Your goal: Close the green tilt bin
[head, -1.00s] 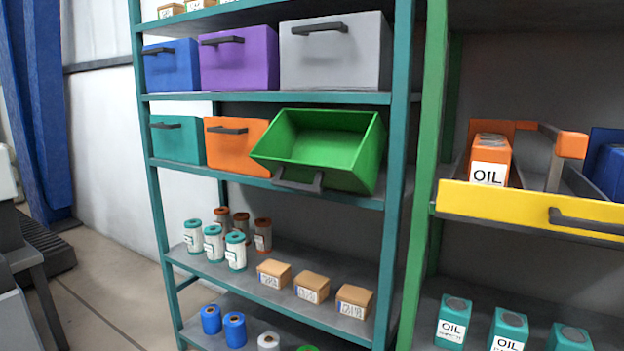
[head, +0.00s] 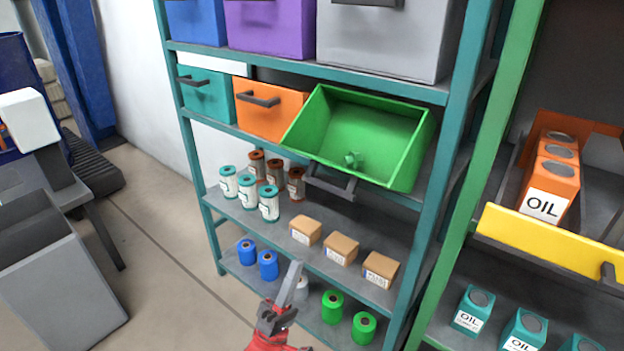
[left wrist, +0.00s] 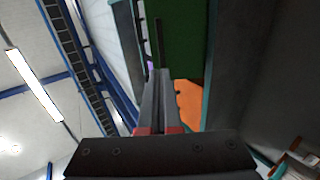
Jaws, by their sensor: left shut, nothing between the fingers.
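The green tilt bin (head: 362,137) is on the middle shelf, tilted open toward me. My left gripper (head: 293,272) is at the bottom centre of the head view, shut and empty, in front of the lowest shelf and below the bin. In the left wrist view the shut fingers (left wrist: 158,75) point up toward a green surface (left wrist: 190,38), seemingly the bin. My right gripper is not in view.
Closed teal (head: 205,98) and orange (head: 268,108) bins stand left of the green bin. Cans, small boxes (head: 340,248) and spools fill the shelves below. A yellow-fronted drawer (head: 545,240) with oil cans sticks out at the right. The floor at the left is partly clear.

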